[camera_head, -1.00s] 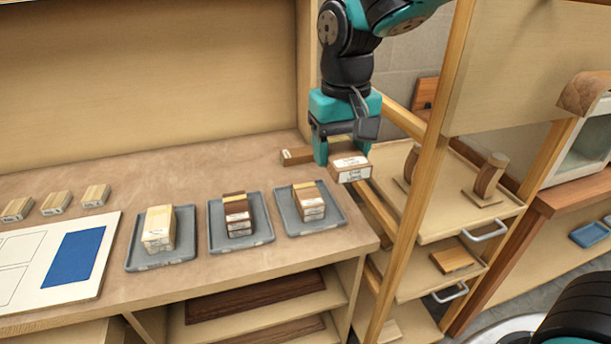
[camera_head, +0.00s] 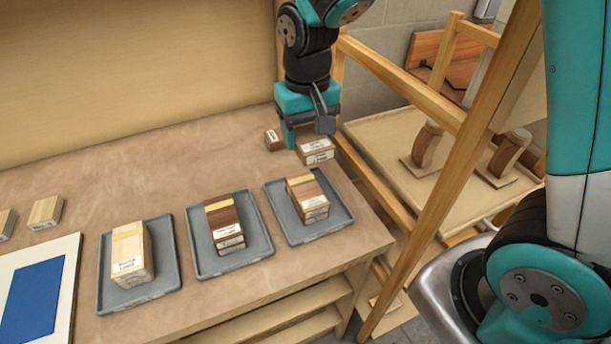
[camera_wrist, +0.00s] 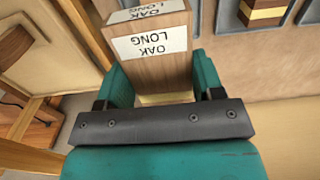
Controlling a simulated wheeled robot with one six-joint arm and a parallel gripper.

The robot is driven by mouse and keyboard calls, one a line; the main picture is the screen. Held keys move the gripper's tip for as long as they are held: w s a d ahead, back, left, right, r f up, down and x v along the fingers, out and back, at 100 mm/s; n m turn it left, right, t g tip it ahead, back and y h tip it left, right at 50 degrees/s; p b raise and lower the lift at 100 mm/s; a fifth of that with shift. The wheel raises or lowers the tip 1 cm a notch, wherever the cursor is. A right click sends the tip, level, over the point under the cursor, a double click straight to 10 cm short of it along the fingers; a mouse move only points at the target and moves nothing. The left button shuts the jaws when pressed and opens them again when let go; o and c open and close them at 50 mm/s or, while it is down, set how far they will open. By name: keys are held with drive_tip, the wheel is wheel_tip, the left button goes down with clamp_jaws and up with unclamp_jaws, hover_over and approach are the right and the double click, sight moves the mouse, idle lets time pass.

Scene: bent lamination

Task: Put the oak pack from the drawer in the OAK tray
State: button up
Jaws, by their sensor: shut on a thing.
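My gripper (camera_head: 306,142) is shut on a brown oak pack (camera_head: 317,152), held over the back right part of the bench. In the wrist view the pack (camera_wrist: 150,70) sits between both fingers, and its white labels read OAK LONG. Three grey trays stand in a row in front: the left tray (camera_head: 111,262) holds a pale pack, the middle tray (camera_head: 199,247) a dark brown pack, the right tray (camera_head: 277,211) a mid-brown pack with a yellow band. I cannot read any tray's name.
A small labelled brown block (camera_head: 273,140) shows left of my gripper; I cannot tell whether it is separate. A wooden rack post (camera_head: 455,170) and rail stand right of the bench. A white board with a blue panel (camera_head: 32,298) lies at left. The bench behind the trays is mostly clear.

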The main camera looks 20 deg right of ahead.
sight(307, 189)
wheel_tip(307, 189, down, 12)
drive_tip(key=shift+r+p, duration=0.1)
drive_tip(key=shift+p, duration=0.25)
drive_tip(key=shift+f, duration=0.25)
drive_tip(key=o, duration=1)
drive_tip(key=shift+c, duration=0.2)
drive_tip(key=shift+r, duration=0.15)
